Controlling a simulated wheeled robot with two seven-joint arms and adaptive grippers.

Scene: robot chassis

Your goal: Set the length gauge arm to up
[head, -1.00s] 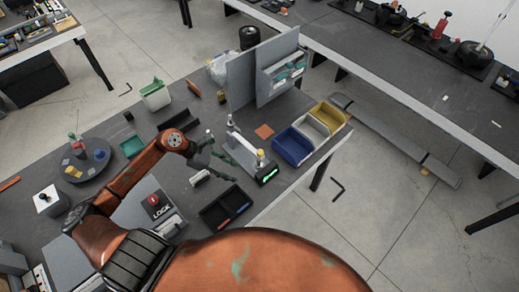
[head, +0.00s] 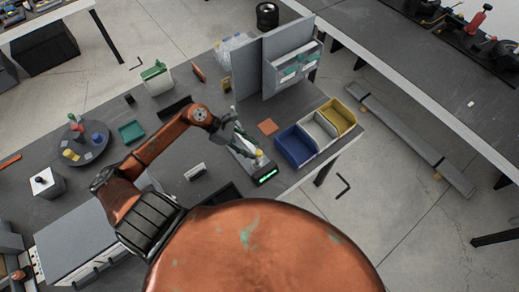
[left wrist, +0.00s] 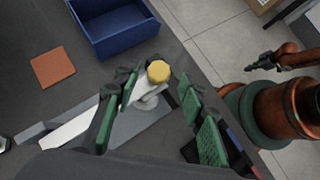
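The length gauge (head: 265,176) stands on the dark workbench, with a lit green display at its front end. Its light arm (left wrist: 140,88) ends in a yellow knob (left wrist: 158,71), which also shows in the head view (head: 259,154). The arm appears to lie low along the base; its exact angle is unclear. My left gripper (head: 244,139) is over the gauge and hides part of it. In the left wrist view its green-padded fingers (left wrist: 156,88) are apart, one each side of the arm near the knob. My right gripper (left wrist: 262,66) seems to show small at the right, unclear.
Blue (head: 298,146), white and yellow bins stand right of the gauge. An orange square (head: 268,126) lies behind it. A grey panel with a rack (head: 293,68) rises at the back. A black tray (head: 222,194) is in front, partly hidden by my body.

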